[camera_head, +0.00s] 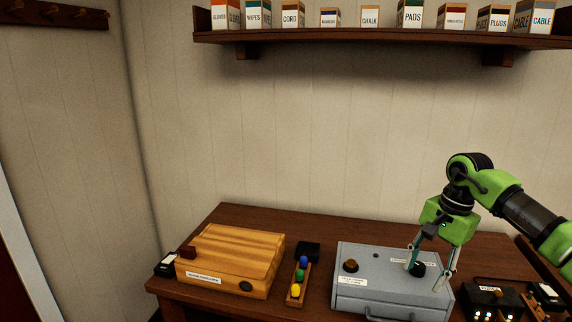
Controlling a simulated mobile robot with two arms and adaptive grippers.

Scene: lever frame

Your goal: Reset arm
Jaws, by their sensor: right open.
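My right gripper (428,278) comes in from the right on a green arm and points down. Its two thin fingers are spread apart over the right part of a grey metal case (358,280). A black knob (418,269) on the case top shows between or just behind the fingers; I cannot tell whether they touch it. A brown knob (351,266) sits on the left of the case top. No separate lever stands out clearly. My left gripper is not in view.
A wooden box (235,255) stands at the left of the table. A rack with blue, green and yellow balls (300,277) and a small black box (307,250) lie between. A black device (494,300) stands at right. A shelf (370,39) with labelled boxes hangs above.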

